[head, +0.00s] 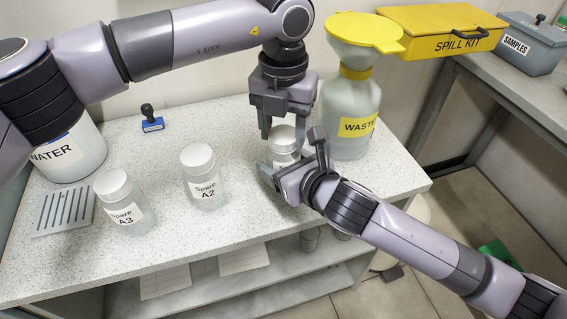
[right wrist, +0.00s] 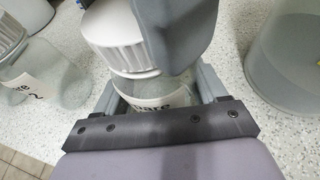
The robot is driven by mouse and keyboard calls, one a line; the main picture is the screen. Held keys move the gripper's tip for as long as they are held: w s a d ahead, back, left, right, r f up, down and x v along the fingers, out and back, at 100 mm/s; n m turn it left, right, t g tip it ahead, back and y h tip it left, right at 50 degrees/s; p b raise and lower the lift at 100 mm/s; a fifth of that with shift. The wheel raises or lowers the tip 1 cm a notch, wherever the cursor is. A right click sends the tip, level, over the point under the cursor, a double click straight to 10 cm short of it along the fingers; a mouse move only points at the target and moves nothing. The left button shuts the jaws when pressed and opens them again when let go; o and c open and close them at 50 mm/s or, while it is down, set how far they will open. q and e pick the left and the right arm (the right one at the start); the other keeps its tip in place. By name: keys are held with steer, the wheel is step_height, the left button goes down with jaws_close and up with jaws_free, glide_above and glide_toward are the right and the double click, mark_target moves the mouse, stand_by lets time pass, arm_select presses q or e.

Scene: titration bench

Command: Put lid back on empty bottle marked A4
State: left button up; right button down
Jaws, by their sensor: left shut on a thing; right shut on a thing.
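A clear bottle (head: 284,158) with a white label stands on the bench at the right. Its number is hidden; the right wrist view shows only part of the label on the bottle (right wrist: 158,92). A white ridged lid (head: 281,133) is at the bottle's mouth; it also shows in the right wrist view (right wrist: 113,36). I cannot tell whether it is seated. My left gripper (head: 285,128) points down from above, shut on the lid. My right gripper (head: 291,153) comes from the front right, shut around the bottle's body.
Capped bottles Spare A2 (head: 205,188) and Spare A3 (head: 127,212) stand to the left. The waste bottle (head: 348,105) with a yellow funnel is close on the right. A water container (head: 75,155), a drain grid (head: 63,210) and a blue stamp (head: 152,124) are farther left. The bench front is clear.

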arm_select(q)
steer(key=m, duration=1.1)
steer(key=shift+m, duration=0.4)
steer(key=o, duration=1.2)
steer(key=shift+c, duration=0.2)
steer(key=shift+r, duration=2.25)
steer(key=shift+c, duration=1.3)
step_height(320, 180, up, 4)
steer(key=n, duration=0.5)
steer(key=shift+f+n, duration=0.25)
steer(key=shift+n, duration=0.05)
